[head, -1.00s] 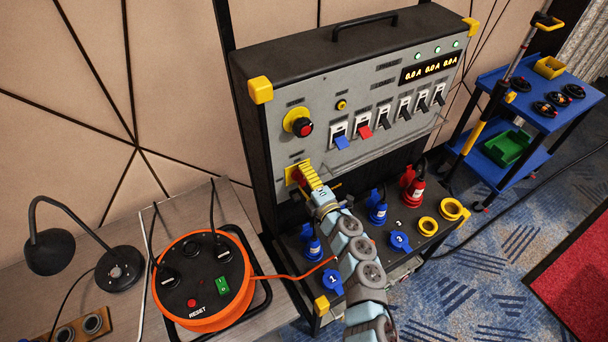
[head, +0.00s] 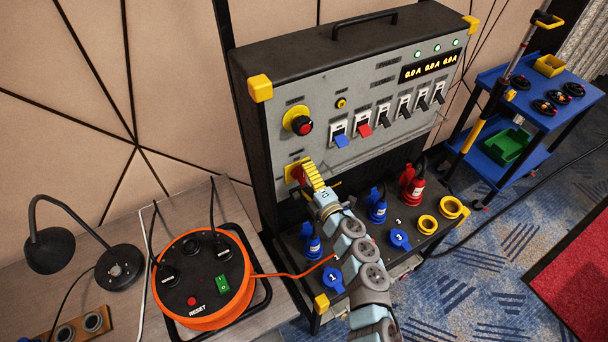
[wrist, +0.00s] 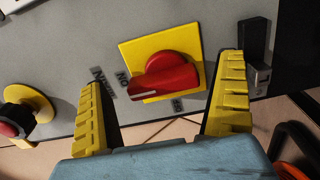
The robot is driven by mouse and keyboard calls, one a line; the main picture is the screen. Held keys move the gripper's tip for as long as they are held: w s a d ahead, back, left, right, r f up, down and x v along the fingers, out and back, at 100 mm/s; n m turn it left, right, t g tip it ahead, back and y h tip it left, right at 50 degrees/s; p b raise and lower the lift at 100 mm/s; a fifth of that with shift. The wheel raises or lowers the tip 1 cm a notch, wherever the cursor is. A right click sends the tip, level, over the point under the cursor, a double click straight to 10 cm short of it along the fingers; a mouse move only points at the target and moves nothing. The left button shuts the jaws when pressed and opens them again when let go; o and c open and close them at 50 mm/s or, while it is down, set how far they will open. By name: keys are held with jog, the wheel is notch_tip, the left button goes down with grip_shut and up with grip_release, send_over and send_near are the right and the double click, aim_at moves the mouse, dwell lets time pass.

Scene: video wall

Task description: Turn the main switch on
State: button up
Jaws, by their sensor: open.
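The main switch is a red rotary knob (wrist: 165,78) on a yellow plate (wrist: 140,51), low on the left of the grey panel; a little red shows in the head view (head: 296,175). Its handle lies nearly crosswise in the wrist view, its white-marked left end close to the ON lettering. My gripper (wrist: 163,70) is open, with one yellow finger on each side of the knob and gaps visible to both. In the head view my gripper (head: 309,172) covers part of the switch.
A red-and-black button (head: 301,125) sits above the switch, and a row of toggle switches (head: 389,118) to its right. Blue plugs (head: 377,208) and a red plug (head: 413,188) stand on the ledge below. An orange cable reel (head: 205,320) is at left.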

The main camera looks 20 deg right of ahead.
jog(key=s+d, duration=0.1)
jog(key=s, duration=0.9)
jog(key=shift+s, duration=0.35)
